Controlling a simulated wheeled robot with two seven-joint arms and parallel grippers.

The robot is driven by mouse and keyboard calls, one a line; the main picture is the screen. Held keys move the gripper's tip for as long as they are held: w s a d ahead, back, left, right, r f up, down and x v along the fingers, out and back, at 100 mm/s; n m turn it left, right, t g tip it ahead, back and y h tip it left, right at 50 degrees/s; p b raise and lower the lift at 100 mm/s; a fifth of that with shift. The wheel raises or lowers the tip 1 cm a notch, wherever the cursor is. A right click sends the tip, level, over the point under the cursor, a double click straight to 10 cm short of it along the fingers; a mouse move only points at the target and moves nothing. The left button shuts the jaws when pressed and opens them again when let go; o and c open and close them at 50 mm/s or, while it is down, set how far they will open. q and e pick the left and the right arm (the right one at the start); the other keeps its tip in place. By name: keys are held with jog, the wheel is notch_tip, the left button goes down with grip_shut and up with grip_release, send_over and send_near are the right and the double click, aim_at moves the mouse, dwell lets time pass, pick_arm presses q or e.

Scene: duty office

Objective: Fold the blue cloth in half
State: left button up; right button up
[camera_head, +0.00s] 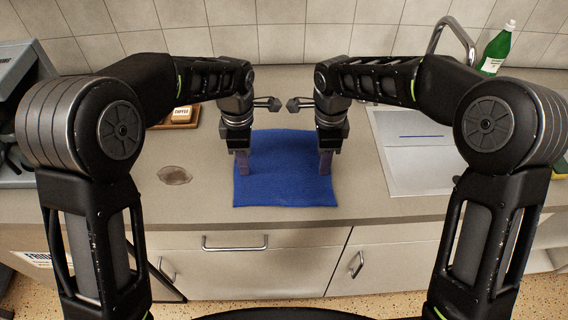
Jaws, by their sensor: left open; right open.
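The blue cloth (284,181) lies flat on the counter, spread out as a rough rectangle with its near edge close to the counter's front. My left gripper (243,165) points down over the cloth's left edge. My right gripper (326,163) points down over the cloth's right edge. Both grippers are open, and no cloth shows pinched between their fingers. Whether the fingertips touch the cloth cannot be told. The cloth's far corners are partly hidden behind my grippers.
A sink with a drainboard (420,180) and faucet (455,32) is at the right, with a green bottle (496,50) behind. A coffee container (181,115) on a wooden tray stands back left. A stain (174,175) marks the counter left of the cloth. Drawers (235,268) lie below.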

pick_arm(q)
jog(key=shift+f+b, duration=0.3)
pick_arm(e)
jog(key=shift+f, duration=0.25)
pick_arm(q)
jog(key=shift+r, duration=0.15)
jog(key=shift+c, duration=0.3)
pick_arm(e)
jog(key=shift+r, duration=0.1)
jog(key=shift+c, duration=0.3)
pick_arm(q)
jog(key=shift+c, duration=0.8)
pick_arm(e)
jog(key=shift+c, duration=0.8)
pick_arm(q)
jog(key=shift+s, duration=0.1)
grip_shut()
pick_arm(e)
grip_shut()
